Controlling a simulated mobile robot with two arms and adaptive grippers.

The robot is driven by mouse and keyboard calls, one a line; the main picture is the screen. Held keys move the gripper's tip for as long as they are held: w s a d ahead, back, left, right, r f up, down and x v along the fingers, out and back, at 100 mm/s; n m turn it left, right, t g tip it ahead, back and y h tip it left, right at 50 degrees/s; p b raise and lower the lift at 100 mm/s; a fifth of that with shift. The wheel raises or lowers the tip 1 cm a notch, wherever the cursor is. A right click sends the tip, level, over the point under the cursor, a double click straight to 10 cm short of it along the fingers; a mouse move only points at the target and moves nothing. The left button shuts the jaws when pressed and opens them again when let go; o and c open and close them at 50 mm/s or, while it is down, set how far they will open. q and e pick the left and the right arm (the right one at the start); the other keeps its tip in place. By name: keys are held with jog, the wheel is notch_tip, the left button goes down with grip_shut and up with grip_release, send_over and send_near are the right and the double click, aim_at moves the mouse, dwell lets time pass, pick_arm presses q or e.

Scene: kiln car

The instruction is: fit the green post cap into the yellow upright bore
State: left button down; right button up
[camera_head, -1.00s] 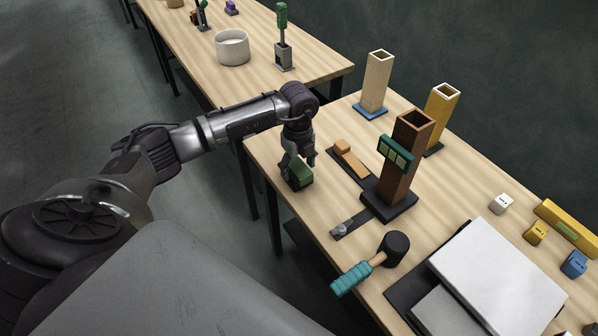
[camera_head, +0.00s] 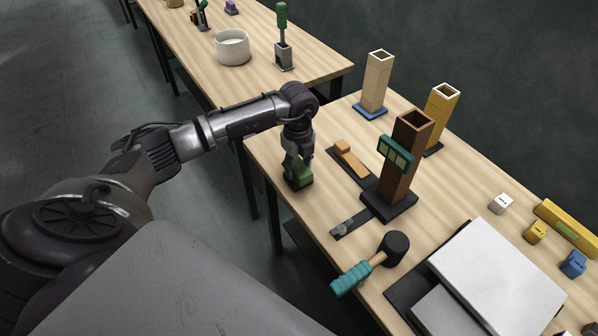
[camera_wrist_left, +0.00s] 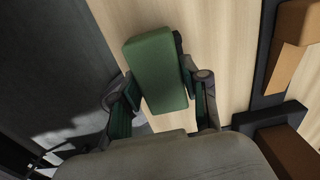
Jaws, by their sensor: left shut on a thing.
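The green post cap (camera_head: 301,172) is a block at the near left end of the table. My left gripper (camera_head: 298,174) points down and is shut on it. In the left wrist view the cap (camera_wrist_left: 156,62) sits between the two fingers (camera_wrist_left: 165,105), its far part sticking out beyond them. In the head view the fingers hide part of the cap, and I cannot tell if it touches the table. The yellow upright (camera_head: 437,119) stands at the back, behind the brown one. Its square bore is open at the top, and the brown upright hides part of its base.
A brown upright (camera_head: 408,150) with a teal clip stands between my left gripper and the yellow upright. A beige upright (camera_head: 376,82) stands behind. An orange block (camera_head: 344,147), a mallet (camera_head: 393,247), a white slab (camera_head: 497,277) and small blocks share the table.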

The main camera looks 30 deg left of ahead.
pick_arm(q)
jog(key=shift+r, duration=0.3)
jog(key=shift+r+p, duration=0.1)
jog(key=shift+p, duration=0.2)
dwell(0.3)
jog(key=shift+r+p, duration=1.25)
jog(key=shift+r, duration=0.5)
